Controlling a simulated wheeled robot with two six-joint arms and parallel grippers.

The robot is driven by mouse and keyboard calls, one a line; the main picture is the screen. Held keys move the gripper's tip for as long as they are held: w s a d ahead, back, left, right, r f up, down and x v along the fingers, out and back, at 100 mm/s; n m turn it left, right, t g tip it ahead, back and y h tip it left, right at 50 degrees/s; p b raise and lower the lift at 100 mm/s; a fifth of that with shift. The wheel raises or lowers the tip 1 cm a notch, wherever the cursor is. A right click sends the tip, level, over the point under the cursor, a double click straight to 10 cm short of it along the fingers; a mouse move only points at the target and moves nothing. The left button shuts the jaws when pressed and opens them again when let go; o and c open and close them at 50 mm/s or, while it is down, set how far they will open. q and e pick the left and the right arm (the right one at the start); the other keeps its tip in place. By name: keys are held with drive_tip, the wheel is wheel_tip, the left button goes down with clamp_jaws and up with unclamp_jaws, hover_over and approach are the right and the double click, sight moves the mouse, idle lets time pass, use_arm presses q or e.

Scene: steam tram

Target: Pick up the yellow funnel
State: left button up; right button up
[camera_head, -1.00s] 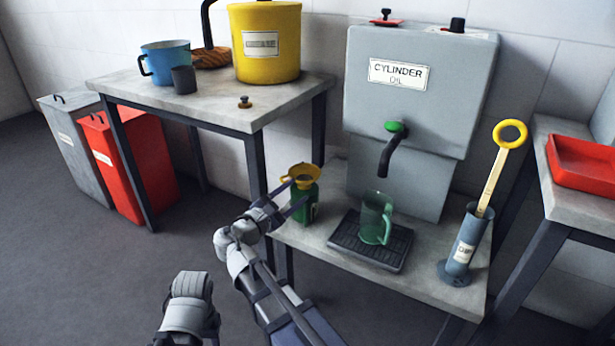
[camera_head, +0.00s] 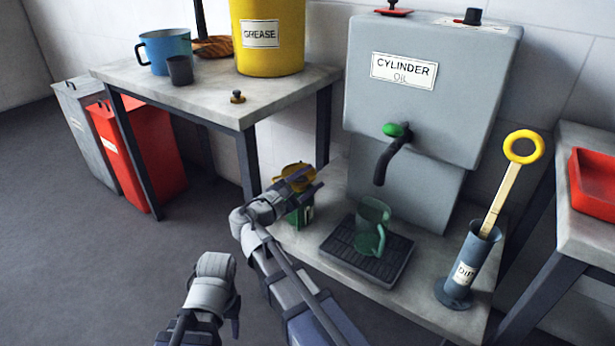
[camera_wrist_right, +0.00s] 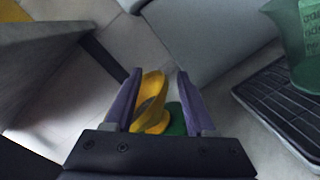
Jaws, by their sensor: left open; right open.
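The yellow funnel (camera_head: 297,172) sits on top of a green bottle (camera_head: 300,214) at the left end of the low bench. My right gripper (camera_head: 308,182) is at the funnel and hides part of it in the head view. In the right wrist view the funnel (camera_wrist_right: 150,100) shows between the two open fingers, nearer the left one, with some of the green bottle (camera_wrist_right: 176,122) beside it. I cannot tell whether a finger touches the funnel. My left gripper (camera_head: 228,318) is low at the front, over the floor, away from the funnel; its fingertips are barely visible.
A black drip tray (camera_head: 340,252) with a green jug (camera_head: 371,228) stands right of the funnel, under the oil tap (camera_head: 388,150). A dipstick holder (camera_head: 468,262) stands further right. The higher table (camera_head: 215,100) with the grease bucket (camera_head: 268,40) is behind on the left.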

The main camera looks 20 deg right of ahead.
drive_tip(key=shift+a, duration=0.15)
clamp_jaws()
idle(0.4)
